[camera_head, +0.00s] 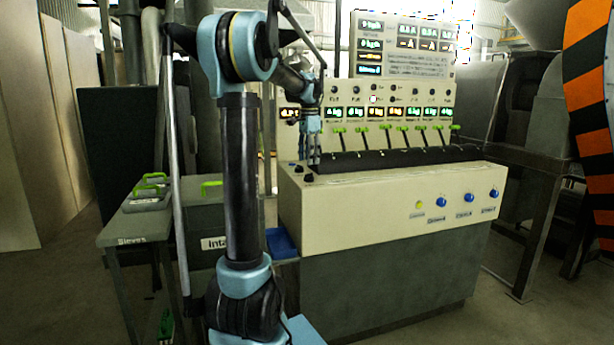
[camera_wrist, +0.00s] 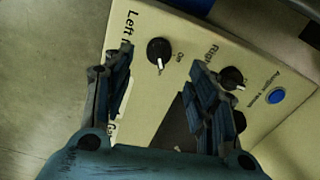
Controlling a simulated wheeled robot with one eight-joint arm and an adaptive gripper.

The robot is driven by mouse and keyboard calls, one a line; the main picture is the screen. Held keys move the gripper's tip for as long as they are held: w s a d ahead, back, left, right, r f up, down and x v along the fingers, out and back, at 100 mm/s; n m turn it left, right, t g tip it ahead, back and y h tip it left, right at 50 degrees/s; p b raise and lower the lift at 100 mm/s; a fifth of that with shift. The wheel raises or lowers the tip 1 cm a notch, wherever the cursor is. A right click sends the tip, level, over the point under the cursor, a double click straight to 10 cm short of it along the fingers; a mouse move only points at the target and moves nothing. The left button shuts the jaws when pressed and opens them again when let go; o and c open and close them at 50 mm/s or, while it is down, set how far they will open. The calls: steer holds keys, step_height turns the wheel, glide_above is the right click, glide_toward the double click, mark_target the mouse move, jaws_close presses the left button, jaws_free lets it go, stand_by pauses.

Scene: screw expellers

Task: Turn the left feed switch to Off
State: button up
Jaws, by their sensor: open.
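The left feed switch (camera_wrist: 159,51) is a round black knob with a white pointer mark on a cream panel, in the wrist view. Its mark faces the bottom of the picture; a small "On" label is just right of it. The large label beside it begins with "Left". My gripper (camera_wrist: 164,66) is open, its two fingers on either side below the knob, with nothing between them. I cannot tell whether they touch it. In the head view my gripper (camera_head: 313,160) points down over the console's left end, beside two small black knobs (camera_head: 297,168).
The right knob (camera_wrist: 232,78) is close beside my right finger, with a blue button (camera_wrist: 277,96) beyond it. A row of green-tipped levers (camera_head: 402,131) stands along the console (camera_head: 385,210).

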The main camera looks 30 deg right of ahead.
mark_target(309, 177)
steer(key=shift+f, duration=3.5)
